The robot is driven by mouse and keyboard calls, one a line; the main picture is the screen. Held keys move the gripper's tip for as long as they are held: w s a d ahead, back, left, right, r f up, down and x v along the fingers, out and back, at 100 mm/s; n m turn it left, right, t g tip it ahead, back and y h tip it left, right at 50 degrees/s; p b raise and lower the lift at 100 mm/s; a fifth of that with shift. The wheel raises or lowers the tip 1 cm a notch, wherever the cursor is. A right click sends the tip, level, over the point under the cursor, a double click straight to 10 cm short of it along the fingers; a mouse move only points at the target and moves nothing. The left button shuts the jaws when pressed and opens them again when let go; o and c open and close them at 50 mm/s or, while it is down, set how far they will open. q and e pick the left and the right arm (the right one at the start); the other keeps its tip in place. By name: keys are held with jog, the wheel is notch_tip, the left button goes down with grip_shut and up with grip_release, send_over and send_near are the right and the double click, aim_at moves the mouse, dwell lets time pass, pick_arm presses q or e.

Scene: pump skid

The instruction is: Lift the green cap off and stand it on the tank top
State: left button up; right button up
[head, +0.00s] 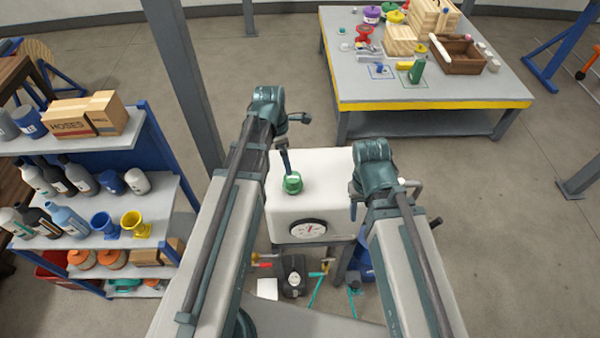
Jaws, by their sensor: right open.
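The green cap (292,185) sits on the white tank top (318,176), towards its left side. My right gripper (354,207) is by the tank's right edge, beside my right arm, apart from the cap. It is open and mostly hidden by my arm.
A round gauge (308,228) is on the tank's front. A shelf rack (95,190) with bottles stands at left, near a grey post (187,75). A workbench (440,103) with blocks stands at the back right. The tank top right of the cap is bare.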

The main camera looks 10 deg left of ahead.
aim_at(294, 182)
pick_arm(q)
jog(key=shift+s+f+b, duration=0.1)
jog(key=shift+f+b, duration=0.15)
jog(key=shift+b, duration=0.05)
jog(key=f+b, duration=0.5)
jog(key=d+f+b, duration=0.1)
jog(key=f+b, duration=0.2)
jog(key=shift+w, duration=0.25)
jog(key=f+b, duration=0.1)
jog(key=d+f+b, duration=0.1)
jog(key=f+b, duration=0.3)
jog(key=shift+w+d+f, duration=0.1)
jog(key=shift+d+f, duration=0.05)
jog(key=shift+d, duration=0.1)
jog(key=shift+c, duration=0.3)
jog(key=c, duration=1.3)
jog(key=shift+o, duration=0.2)
